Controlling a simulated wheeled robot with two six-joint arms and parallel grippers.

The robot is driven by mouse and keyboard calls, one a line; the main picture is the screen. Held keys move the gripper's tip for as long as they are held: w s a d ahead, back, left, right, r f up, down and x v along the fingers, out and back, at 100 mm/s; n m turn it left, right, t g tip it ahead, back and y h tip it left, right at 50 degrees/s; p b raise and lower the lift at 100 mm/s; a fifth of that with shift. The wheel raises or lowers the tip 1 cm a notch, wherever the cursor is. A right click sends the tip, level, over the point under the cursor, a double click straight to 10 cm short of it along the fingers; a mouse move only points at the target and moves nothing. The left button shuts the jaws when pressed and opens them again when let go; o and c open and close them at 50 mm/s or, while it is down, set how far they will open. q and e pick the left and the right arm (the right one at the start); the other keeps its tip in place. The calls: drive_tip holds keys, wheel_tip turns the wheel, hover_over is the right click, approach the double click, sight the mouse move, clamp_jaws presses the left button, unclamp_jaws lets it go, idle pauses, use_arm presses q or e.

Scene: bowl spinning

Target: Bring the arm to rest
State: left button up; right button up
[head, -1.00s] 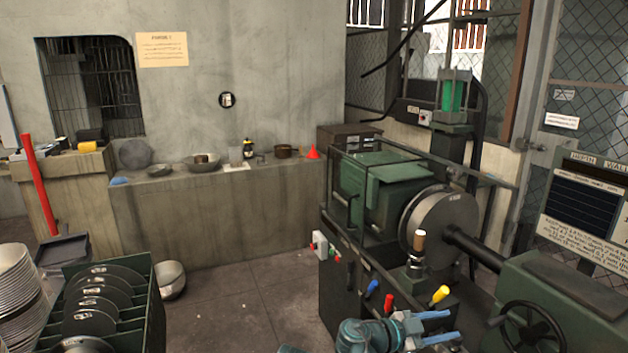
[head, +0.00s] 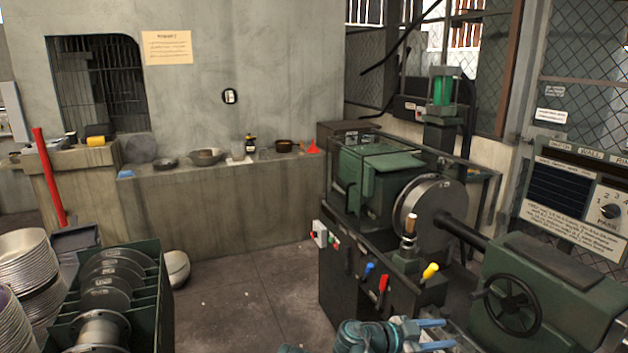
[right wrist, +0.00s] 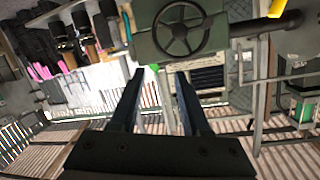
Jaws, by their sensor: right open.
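My right arm enters the head view at the bottom edge, with its teal wrist in front of the lathe-like spinning machine. My right gripper (head: 440,334) points right, its two blue fingers apart and nothing visible between them. In the right wrist view the gripper (right wrist: 160,80) also shows as two dark, separated fingers with an empty gap. The machine's green tailstock with its handwheel (right wrist: 180,28) appears beyond the fingertips there. My left gripper is not in view.
The spinning machine's round chuck plate (head: 432,211) and green tailstock (head: 560,283) stand at the right. Red (head: 383,284) and yellow (head: 430,271) lever handles rise near my right arm. A disc rack (head: 145,290) and stacked bowls (head: 25,263) stand at the left. Open floor lies between.

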drive_tip(key=s+a+f+n+g+y+b, duration=0.1)
drive_tip(key=s+a+f+n+y+b, duration=0.1)
drive_tip(key=a+f+n, duration=0.3)
drive_tip(key=s+a+f+n+y+b, duration=0.1)
drive_tip(key=s+f+n+y+b, duration=0.15)
drive_tip(key=f, duration=0.45)
drive_tip(key=s+a+f+n+g+y+b, duration=0.1)
drive_tip(key=a+f+n+y, duration=0.25)
drive_tip(key=f, duration=0.25)
drive_tip(key=s+a+f+n+g+y+b, duration=0.2)
drive_tip(key=s+a+f+n+y+b, duration=0.3)
drive_tip(key=a+f+n, duration=0.5)
wheel_tip(320, 180, up, 16)
drive_tip(key=s+a+n+p, duration=0.1)
drive_tip(key=a+p, duration=0.1)
drive_tip(key=p, duration=1.3)
drive_tip(key=shift+s+a+y+p, duration=0.2)
drive_tip(key=shift+y+p, duration=0.1)
drive_tip(key=shift+p, duration=0.05)
